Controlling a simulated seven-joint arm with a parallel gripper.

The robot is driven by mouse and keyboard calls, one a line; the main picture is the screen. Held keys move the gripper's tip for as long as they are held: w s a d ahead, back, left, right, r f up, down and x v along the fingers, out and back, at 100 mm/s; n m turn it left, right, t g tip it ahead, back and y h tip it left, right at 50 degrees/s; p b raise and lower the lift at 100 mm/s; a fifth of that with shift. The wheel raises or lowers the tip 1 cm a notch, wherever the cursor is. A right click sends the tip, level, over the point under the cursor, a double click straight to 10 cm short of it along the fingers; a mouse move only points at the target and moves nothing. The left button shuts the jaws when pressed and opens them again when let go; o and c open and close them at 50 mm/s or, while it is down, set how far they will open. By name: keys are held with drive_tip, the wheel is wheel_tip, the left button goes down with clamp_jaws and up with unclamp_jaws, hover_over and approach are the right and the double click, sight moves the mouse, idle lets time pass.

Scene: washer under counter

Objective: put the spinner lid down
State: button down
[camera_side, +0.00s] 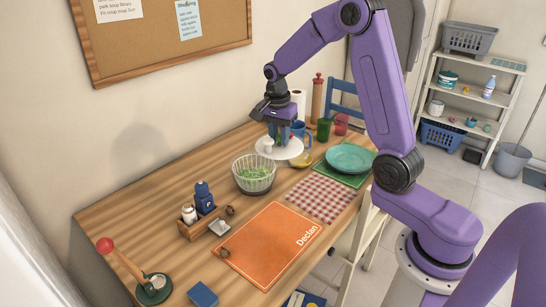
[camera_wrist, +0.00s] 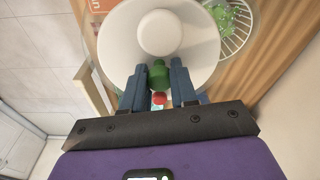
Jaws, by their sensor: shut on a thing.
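The spinner lid (camera_side: 290,151) is a round white disc with a raised round middle. It also shows large in the wrist view (camera_wrist: 122,38). My gripper (camera_side: 281,133) points down over the lid. Its blue fingers are shut on a green knob (camera_wrist: 158,76) on the lid, with a small red part between the fingers. The lid looks about level; its height over the table is hard to tell. The spinner bowl (camera_side: 254,176), a clear ribbed bowl with green leaves, stands uncovered in front and left of the lid. Its rim shows partly behind the lid in the wrist view (camera_wrist: 246,22).
An orange mat (camera_side: 262,250) marked "Declan" lies in front of the bowl. A checked cloth (camera_side: 320,198) and a teal plate (camera_side: 351,158) lie to the right.

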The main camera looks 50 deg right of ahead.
drive_tip(key=s+a+f, duration=0.5)
drive_tip(key=s, duration=0.5)
drive_tip(key=s+a+f, duration=0.4)
drive_tip(key=s+a, duration=0.1)
drive_tip(key=s, duration=0.5)
drive_tip(key=w+f, duration=0.3)
drive_tip(key=w, duration=0.1)
drive_tip(key=w+f, duration=0.3)
drive_tip(key=w, duration=0.2)
drive_tip(key=w+f, duration=0.3)
drive_tip(key=w, duration=0.1)
drive_tip(key=shift+w+f, duration=0.25)
drive_tip(key=shift+w, duration=0.1)
drive_tip(key=shift+w+f, duration=0.25)
drive_tip(key=shift+f, duration=1.55)
drive_tip(key=c, duration=0.9)
unclamp_jaws()
drive_tip(key=shift+f, duration=0.1)
